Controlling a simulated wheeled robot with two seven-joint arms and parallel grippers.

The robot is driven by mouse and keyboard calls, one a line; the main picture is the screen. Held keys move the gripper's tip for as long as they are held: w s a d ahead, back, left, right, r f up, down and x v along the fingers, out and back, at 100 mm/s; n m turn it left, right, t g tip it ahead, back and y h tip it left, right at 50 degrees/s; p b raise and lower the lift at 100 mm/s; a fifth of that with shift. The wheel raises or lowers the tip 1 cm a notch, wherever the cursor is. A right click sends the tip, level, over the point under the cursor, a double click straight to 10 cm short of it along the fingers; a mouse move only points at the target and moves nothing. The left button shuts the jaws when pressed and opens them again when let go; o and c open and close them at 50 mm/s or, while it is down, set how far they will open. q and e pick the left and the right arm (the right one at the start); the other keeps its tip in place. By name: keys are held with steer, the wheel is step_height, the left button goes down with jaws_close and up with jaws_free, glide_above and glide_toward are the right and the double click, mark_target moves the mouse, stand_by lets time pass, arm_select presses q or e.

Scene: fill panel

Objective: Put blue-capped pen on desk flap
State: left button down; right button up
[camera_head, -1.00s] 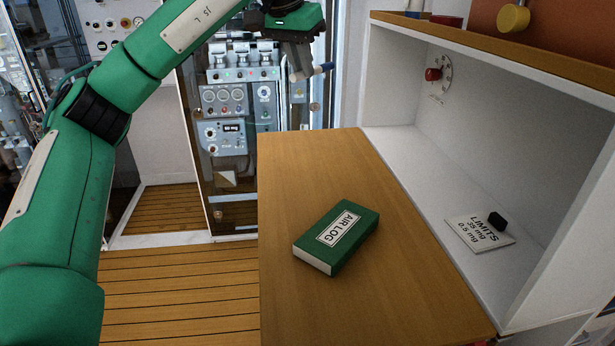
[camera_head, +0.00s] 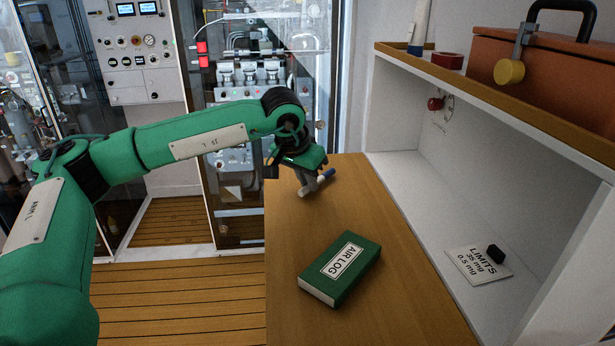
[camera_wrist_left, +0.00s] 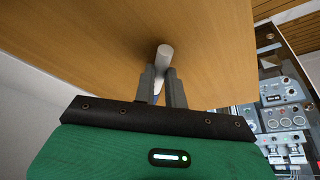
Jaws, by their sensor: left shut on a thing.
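The blue-capped pen (camera_head: 308,190) is at the far end of the wooden desk flap (camera_head: 300,225), with its pale barrel toward the left and its blue cap toward the right. My left gripper (camera_head: 313,184) is shut on it from above. In the left wrist view, the pale end of the pen (camera_wrist_left: 165,53) sticks out past the fingertips of my left gripper (camera_wrist_left: 162,78), over the bare wood of the flap (camera_wrist_left: 105,40). Whether the pen touches the wood or hangs just above it, I cannot tell. My right gripper is not in view.
A green AIR LOG book (camera_head: 342,270) lies on the near part of the flap. A white open cabinet (camera_head: 415,190) borders the right side, with a LIMITS card (camera_head: 475,268) inside. An orange case (camera_head: 540,85) stands on top. The flap between pen and book is clear.

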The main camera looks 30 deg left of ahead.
arm_select(q)
steer(key=shift+f, duration=0.25)
steer(key=shift+f, duration=0.25)
steer(key=c, duration=1.5)
jaws_free()
steer(key=shift+r, duration=0.1)
steer(key=shift+o, duration=0.2)
